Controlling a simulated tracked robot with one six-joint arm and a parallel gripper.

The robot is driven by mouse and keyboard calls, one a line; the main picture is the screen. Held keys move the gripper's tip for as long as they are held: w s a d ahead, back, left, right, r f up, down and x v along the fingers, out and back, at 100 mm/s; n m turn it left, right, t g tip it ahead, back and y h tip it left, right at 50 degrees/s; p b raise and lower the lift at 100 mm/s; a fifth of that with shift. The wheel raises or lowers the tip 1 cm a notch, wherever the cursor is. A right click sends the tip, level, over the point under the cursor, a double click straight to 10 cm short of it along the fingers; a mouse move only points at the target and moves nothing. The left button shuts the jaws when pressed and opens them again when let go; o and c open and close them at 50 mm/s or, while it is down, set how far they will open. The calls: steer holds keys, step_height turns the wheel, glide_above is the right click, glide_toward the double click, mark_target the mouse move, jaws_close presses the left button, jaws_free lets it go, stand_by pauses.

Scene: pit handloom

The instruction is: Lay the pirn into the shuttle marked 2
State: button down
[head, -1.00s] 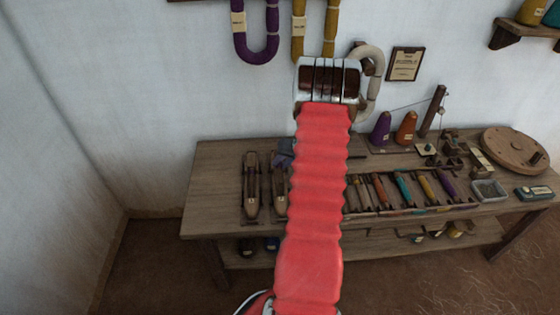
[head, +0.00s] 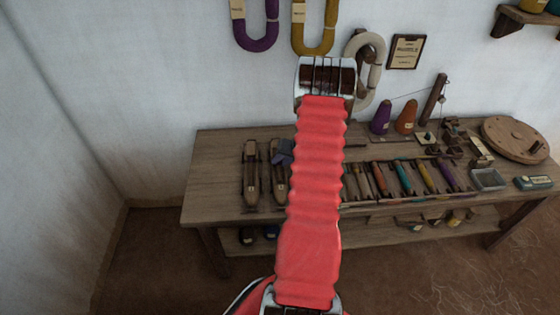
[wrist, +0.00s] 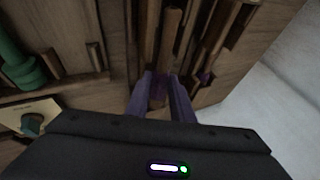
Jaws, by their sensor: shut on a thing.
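Two long wooden shuttles lie side by side at the left of the bench in the head view: the left shuttle (head: 251,178) in full view, the right shuttle (head: 278,186) partly behind my arm. Their marks are too small to read. My gripper (head: 284,152) is a small bluish shape over the far part of the right shuttle. In the wrist view my gripper's purple fingers (wrist: 164,98) are shut on a narrow, dark piece, taken as the pirn (wrist: 159,88). It is mostly hidden, and I cannot tell whether it touches a shuttle. Long wooden shuttle parts (wrist: 170,40) lie beyond the fingertips.
A rack of coloured pirns (head: 402,180) lies right of my arm, with a grey tray (head: 489,180) and a round wooden disc (head: 516,140) farther right. Purple and orange cones (head: 405,118) stand behind. The bench's left end (head: 215,185) is clear.

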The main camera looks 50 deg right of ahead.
mark_target(281, 162)
stand_by(0.3)
steer(key=c, duration=1.5)
jaws_free()
steer(key=shift+o, duration=0.2)
steer(key=shift+s, duration=0.1)
steer(key=shift+f, duration=0.15)
steer(key=shift+r, duration=4.15)
